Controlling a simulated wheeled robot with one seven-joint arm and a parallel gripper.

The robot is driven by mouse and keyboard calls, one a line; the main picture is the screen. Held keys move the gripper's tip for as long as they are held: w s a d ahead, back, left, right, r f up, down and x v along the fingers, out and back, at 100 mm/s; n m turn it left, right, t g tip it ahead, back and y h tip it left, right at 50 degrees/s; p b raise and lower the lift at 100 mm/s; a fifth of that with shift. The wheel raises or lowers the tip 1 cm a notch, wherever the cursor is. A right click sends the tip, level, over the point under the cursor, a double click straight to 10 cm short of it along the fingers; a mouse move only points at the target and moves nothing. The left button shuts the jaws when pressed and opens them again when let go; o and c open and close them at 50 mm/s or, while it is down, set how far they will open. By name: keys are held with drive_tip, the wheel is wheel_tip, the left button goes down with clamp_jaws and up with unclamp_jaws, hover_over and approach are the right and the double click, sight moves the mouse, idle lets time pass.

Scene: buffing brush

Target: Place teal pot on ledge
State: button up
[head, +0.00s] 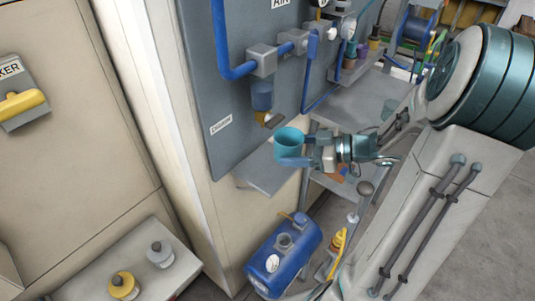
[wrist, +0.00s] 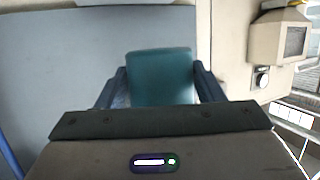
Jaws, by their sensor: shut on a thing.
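The grey ledge (head: 260,178) juts out from the wall below the blue-grey panel. In the head view the pot appears above the ledge's far right part and covers some of it. I cannot tell the gap between the pot's base and the ledge.
The panel (head: 215,85) with blue pipes (head: 235,72) rises behind the ledge. A blue tank (head: 283,255) stands below. A grey shelf unit (head: 365,105) with small pots is behind my arm. The visible ledge top looks bare.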

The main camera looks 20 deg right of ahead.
hover_over(269, 164)
wheel_tip(269, 164, down, 2)
drive_tip(key=shift+f, duration=0.15)
drive_tip(key=shift+s+f+b, duration=0.1)
drive_tip(key=shift+f+b, duration=0.2)
drive_tip(key=shift+f, duration=1.65)
drive_tip(key=shift+a+f, duration=0.1)
drive_tip(key=shift+f, duration=0.35)
drive_tip(key=shift+f, duration=0.2)
drive_tip(key=o, duration=1)
drive_tip(key=shift+o, duration=0.2)
drive_tip(key=shift+r, duration=0.1)
